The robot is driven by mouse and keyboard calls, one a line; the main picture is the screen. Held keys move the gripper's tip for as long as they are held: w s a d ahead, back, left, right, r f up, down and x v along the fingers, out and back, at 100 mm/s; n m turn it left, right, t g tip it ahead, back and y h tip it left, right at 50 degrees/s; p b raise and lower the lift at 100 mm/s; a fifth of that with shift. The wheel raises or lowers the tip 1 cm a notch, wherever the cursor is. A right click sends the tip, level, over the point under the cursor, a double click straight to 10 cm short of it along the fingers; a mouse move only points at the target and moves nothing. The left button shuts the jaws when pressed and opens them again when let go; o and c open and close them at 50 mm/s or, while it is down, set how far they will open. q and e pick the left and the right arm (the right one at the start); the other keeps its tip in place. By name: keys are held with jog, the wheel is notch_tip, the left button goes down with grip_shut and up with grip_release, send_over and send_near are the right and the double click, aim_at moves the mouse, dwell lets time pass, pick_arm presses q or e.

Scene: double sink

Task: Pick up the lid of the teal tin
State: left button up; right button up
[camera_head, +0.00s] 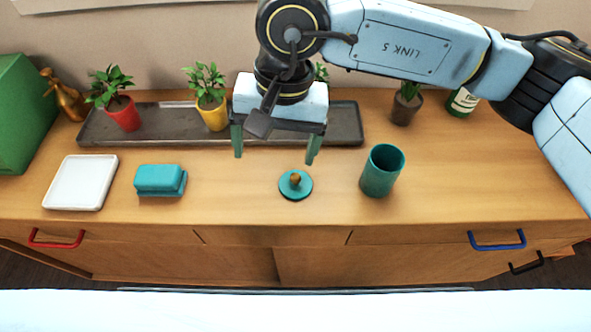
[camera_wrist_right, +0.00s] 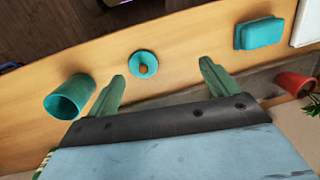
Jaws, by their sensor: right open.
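The round teal lid (camera_head: 295,187) with a small wooden knob lies on the wooden counter near its front edge. A teal tin (camera_head: 382,171) stands open and upright to the right of the lid. My right gripper (camera_head: 275,157) is open and empty above the counter, behind and slightly left of the lid. In the right wrist view the lid (camera_wrist_right: 144,65) lies beyond the open fingers (camera_wrist_right: 162,80), apart from them, and the tin (camera_wrist_right: 70,97) is to the left. My left gripper is not in view.
A teal butter dish (camera_head: 159,179) and a white square plate (camera_head: 80,182) sit on the left. A dark tray (camera_head: 155,127) with potted plants runs along the back. A green bottle (camera_head: 461,104) stands at the back right. The counter around the lid is clear.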

jog(key=w+d+t+h, duration=0.1)
jog(key=w+d+h, duration=0.1)
jog(key=w+d, duration=0.1)
send_over(296, 176)
jog(key=f, duration=0.7)
jog(key=shift+s+a, duration=0.1)
jog(key=shift+a, duration=0.1)
jog(key=shift+d+f, duration=0.15)
jog(key=shift+f, duration=2.85)
jog(key=c, duration=1.1)
